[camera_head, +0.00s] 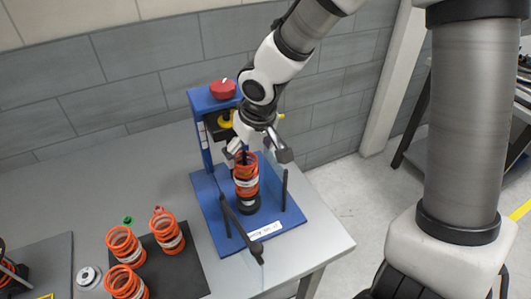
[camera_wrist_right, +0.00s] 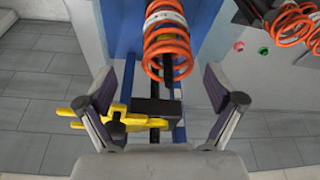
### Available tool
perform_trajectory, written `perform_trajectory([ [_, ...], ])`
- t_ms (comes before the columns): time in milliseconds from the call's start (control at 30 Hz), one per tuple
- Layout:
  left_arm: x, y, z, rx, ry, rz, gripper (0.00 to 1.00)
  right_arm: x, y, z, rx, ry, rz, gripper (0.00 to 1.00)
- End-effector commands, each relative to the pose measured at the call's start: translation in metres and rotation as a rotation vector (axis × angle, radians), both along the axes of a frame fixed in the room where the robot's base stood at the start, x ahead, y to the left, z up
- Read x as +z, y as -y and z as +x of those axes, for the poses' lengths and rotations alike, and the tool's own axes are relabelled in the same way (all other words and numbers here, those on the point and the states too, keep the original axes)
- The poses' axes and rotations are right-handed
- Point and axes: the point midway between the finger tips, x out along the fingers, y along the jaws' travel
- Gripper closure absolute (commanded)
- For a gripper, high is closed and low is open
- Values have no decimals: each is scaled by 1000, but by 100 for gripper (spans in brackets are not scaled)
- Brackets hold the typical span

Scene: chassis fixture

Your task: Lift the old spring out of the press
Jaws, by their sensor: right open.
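The old spring (camera_head: 246,178) is an orange coil with a white band. It stands upright on the blue press (camera_head: 209,213), on a dark round seat. My right gripper (camera_head: 258,150) is at the top end of the spring, coming down from above. In the right wrist view my right gripper (camera_wrist_right: 160,88) is open, fingers wide apart. The spring (camera_wrist_right: 167,42) shows there ahead of the gap, and neither finger visibly touches it. Parts of the spring's top are hidden by the gripper in the head view. My left gripper is not in view.
The press has a red knob (camera_head: 223,89) on top, a yellow part behind my gripper and dark upright posts (camera_head: 284,190) near the spring. Several other orange springs (camera_head: 168,234) stand on a dark mat (camera_head: 189,271) at left. A grey wall stands behind.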

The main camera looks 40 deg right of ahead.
Motion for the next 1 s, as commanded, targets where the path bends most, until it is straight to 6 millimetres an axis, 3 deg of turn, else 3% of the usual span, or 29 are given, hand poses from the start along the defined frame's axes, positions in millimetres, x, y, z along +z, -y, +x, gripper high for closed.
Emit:
perform_trajectory([
  [333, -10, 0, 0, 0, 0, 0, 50, -58, -2, 13, -2, -3, 0, 7],
  [600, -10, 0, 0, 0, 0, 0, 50, -61, -2, 15, -3, -1, 0, 7],
  [833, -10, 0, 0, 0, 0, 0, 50, -61, -2, 15, -3, -1, 0, 89],
  [867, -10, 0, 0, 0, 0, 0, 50, -61, -2, 15, -3, -1, 0, 93],
  [1000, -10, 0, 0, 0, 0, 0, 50, -61, -2, 15, -3, -1, 0, 94],
])
